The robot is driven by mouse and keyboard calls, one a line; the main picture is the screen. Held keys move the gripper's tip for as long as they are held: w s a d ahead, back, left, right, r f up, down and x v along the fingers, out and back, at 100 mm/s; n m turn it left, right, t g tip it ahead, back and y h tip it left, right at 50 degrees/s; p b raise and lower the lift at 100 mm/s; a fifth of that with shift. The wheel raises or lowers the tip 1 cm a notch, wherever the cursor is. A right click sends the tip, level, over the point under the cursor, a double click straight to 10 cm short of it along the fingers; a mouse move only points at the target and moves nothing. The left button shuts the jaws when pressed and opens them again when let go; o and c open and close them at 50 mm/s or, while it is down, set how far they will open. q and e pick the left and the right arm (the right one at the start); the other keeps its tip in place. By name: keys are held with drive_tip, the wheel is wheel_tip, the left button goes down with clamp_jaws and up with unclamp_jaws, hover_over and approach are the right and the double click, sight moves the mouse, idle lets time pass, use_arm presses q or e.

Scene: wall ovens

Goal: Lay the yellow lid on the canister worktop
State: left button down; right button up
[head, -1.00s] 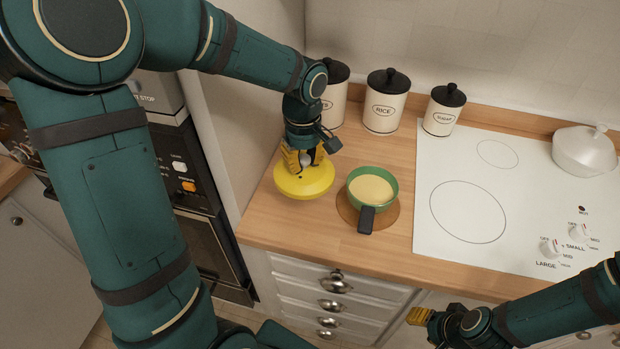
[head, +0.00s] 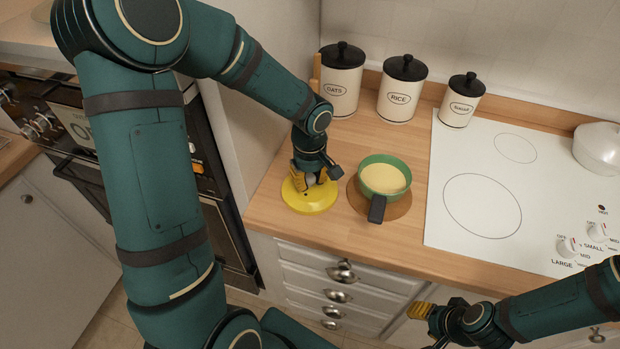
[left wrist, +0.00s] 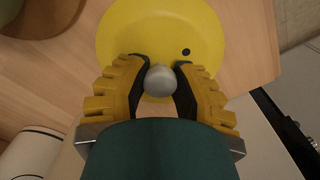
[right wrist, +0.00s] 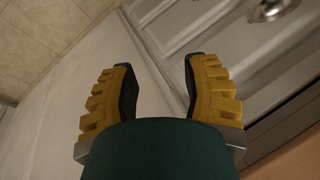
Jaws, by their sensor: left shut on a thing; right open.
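The yellow lid (head: 312,199) is a round disc with a grey knob, at the left end of the wooden worktop (head: 290,238) that holds the canisters. My left gripper (head: 308,178) is shut on the lid's knob (left wrist: 159,80). In the left wrist view the yellow disc (left wrist: 190,25) spreads beyond the fingers, over the wood. The lid looks flat and at or very near the worktop surface; I cannot tell whether it touches. My right gripper (head: 422,311) is open and empty in front of the drawers; its spread fingers show in the right wrist view (right wrist: 160,85).
A green pan (head: 384,180) with pale yellow contents stands on a round brown mat (head: 407,205), just right of the lid. Oats (head: 341,85), rice (head: 401,92) and sugar (head: 460,102) canisters stand behind. A white hob (head: 450,215) lies to the right. A wall panel edges the left.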

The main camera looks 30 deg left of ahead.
sight(310, 177)
use_arm(q)
drive_tip(key=shift+r, duration=0.1)
drive_tip(key=shift+f, duration=0.2)
drive_tip(key=c, duration=0.8)
unclamp_jaws()
drive_tip(key=shift+r, duration=0.1)
drive_tip(key=shift+r, duration=0.15)
wheel_tip(310, 177, up, 12)
drive_tip(key=shift+f+p, duration=0.1)
drive_tip(key=shift+p, duration=0.95)
